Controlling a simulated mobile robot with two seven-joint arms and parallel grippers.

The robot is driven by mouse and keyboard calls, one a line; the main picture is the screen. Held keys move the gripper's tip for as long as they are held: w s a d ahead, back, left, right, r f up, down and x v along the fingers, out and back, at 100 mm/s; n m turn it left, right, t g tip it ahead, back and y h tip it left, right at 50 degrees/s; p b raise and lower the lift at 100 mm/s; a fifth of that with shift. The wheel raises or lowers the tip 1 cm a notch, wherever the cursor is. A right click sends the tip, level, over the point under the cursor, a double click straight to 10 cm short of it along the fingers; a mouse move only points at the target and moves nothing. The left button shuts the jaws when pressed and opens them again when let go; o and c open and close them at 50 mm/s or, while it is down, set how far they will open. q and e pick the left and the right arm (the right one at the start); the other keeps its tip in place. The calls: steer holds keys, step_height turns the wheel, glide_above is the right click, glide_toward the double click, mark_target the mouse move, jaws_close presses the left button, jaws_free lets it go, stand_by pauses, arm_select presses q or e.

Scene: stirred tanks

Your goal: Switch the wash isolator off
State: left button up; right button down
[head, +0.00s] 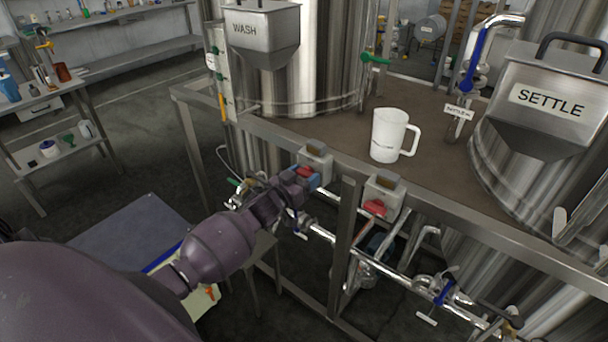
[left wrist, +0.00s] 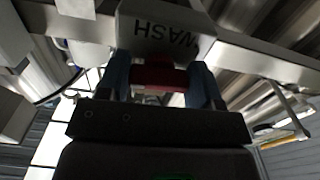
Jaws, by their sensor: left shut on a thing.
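The wash isolator (head: 315,158) is a light grey box on the frame rail below the tank marked WASH, with a red handle (head: 304,172) on its front. In the left wrist view its box (left wrist: 165,35) reads WASH upside down, and the red handle (left wrist: 158,76) lies level across the picture. My left gripper (head: 306,178) has its blue fingers on either side of the red handle and is shut on it; it also shows in the left wrist view (left wrist: 160,84). My right gripper is not in view.
A second grey box with a red handle (head: 375,208) sits to the right on the same rail. A white jug (head: 389,135) stands on the brown deck above. Pipes with blue-handled valves (head: 444,293) run below the rail. The SETTLE tank hopper (head: 545,100) is at right.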

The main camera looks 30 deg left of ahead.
arm_select(q)
steer(key=shift+m, duration=0.5)
steer(key=o, duration=0.9)
steer(key=shift+s+a, duration=0.15)
steer(key=shift+s, duration=1.65)
steer(key=shift+s+a, duration=0.15)
steer(key=shift+s, duration=1.65)
steer(key=shift+s+a, duration=0.15)
steer(key=shift+s, duration=1.65)
steer(key=s+d+f+g, duration=0.2)
steer(key=s+d+f, duration=0.1)
steer(key=s, duration=0.3)
steer(key=s+d+f+g+y, duration=0.1)
steer(key=s+d+f+g, duration=0.1)
steer(key=s+d+f, duration=0.2)
steer(key=s+d+f+g, duration=0.2)
steer(key=s+d+f, duration=0.2)
steer(key=s, duration=0.5)
step_height(320, 180, down, 2)
steer(key=shift+d, duration=0.1)
